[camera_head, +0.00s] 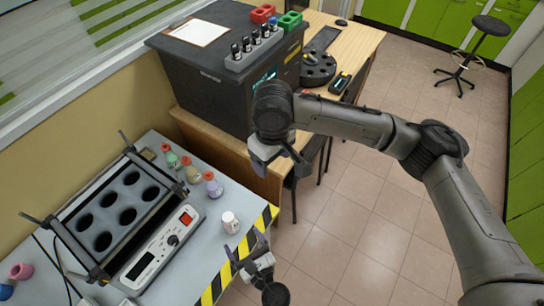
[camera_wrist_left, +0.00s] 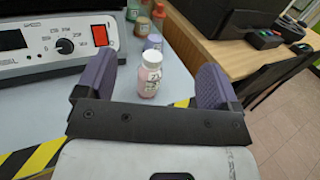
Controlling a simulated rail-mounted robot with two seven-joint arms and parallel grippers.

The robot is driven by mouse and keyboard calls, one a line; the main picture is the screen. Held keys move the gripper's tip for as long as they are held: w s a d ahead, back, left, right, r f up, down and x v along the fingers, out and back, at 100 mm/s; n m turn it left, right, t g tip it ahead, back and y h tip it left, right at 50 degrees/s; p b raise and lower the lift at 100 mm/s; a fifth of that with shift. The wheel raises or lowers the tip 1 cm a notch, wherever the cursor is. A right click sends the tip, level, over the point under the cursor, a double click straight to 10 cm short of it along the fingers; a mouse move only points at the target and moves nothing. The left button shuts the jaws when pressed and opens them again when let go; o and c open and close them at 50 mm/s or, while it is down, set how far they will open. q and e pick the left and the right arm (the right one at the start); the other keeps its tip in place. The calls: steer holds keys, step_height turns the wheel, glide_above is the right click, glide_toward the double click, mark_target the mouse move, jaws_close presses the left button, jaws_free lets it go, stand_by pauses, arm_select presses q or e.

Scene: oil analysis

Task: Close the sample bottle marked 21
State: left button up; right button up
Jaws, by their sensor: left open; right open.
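A small bottle (camera_head: 230,222) with a white top and pinkish body stands upright on the grey bench near its striped edge. In the left wrist view the bottle (camera_wrist_left: 150,76) stands beyond and between my open fingers, apart from both. Its label is too small to read, and I cannot tell whether the white top is a cap. My left gripper (camera_head: 250,247) is open and empty, just right of the bottle; it also shows in the left wrist view (camera_wrist_left: 155,72). My right gripper (camera_head: 278,163) is open and empty, above the gap beside the desk.
A heating block (camera_head: 182,220) with several round wells stands left of the bottle. Several coloured bottles (camera_head: 212,184) stand behind it. Pink (camera_head: 20,271) and teal pieces lie at lower left. A black cabinet (camera_head: 205,85) carries a vial rack (camera_head: 254,48).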

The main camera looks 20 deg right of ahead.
arm_select(q)
steer(key=shift+s+d, duration=0.1)
steer(key=shift+s, duration=0.6)
